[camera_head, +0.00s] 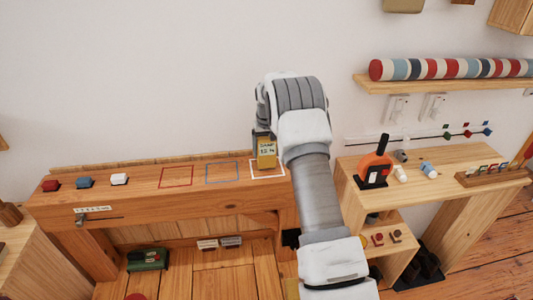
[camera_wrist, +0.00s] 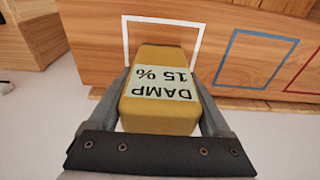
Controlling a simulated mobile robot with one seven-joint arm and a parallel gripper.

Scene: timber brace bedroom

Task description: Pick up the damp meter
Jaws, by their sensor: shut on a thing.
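The damp meter (camera_head: 266,153) is a yellow-brown block with a pale label. In the wrist view the damp meter (camera_wrist: 158,95) fills the space between the two grey fingers of my gripper (camera_wrist: 165,100), and its label reads "DAMP 15 %" upside down. My gripper (camera_head: 265,138) is shut on it. In the head view they are above the right end of the wooden bench, by the white outlined square (camera_head: 268,169). That square (camera_wrist: 127,40) also shows just beyond the meter in the wrist view. The meter's underside is hidden, so I cannot tell its exact height.
An orange tool (camera_head: 375,165) stands on the right shelf unit. A striped roll (camera_head: 450,68) lies above.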

